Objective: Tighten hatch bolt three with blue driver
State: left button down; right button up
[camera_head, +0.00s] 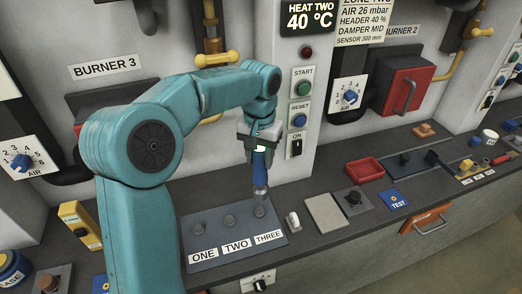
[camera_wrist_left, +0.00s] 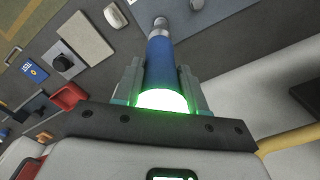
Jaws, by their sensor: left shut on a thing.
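My left gripper (camera_head: 263,146) is shut on the blue driver (camera_head: 260,166), which hangs upright with its metal tip down. The driver also shows in the left wrist view (camera_wrist_left: 160,62), between the two fingers, with a green glow at its near end. The tip is over bolt three (camera_head: 259,211) on the dark hatch plate (camera_head: 225,254); I cannot tell whether it touches. Bolt two (camera_head: 230,220) and bolt one (camera_head: 198,230) stand to the left. Labels ONE, TWO and THREE run along the plate's front. My right gripper is not in view.
A small white part (camera_head: 293,222) lies just right of the plate. Beyond it are a grey pad (camera_head: 325,213), a blue TEST tag (camera_head: 394,199) and a red tray (camera_head: 365,170). A yellow device (camera_head: 80,225) is at left. The panel wall with START and RESET buttons rises behind.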

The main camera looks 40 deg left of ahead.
aim_at(258, 180)
pick_arm(q)
jog(key=shift+s+a, duration=0.2)
jog(key=shift+s, duration=0.1)
jog(key=shift+w+d+r, duration=0.15)
jog(key=shift+w+d, duration=0.05)
jog(key=shift+s+f+b, duration=0.15)
jog(key=shift+f+b, duration=0.15)
jog(key=shift+f, duration=0.35)
notch_tip(258, 180, down, 4)
jog(key=b, duration=0.3)
jog(key=shift+a+f, duration=0.1)
jog(key=shift+f, duration=0.25)
jog(key=shift+f+b, duration=0.9)
jog(key=shift+f, duration=0.5)
dwell(1.5)
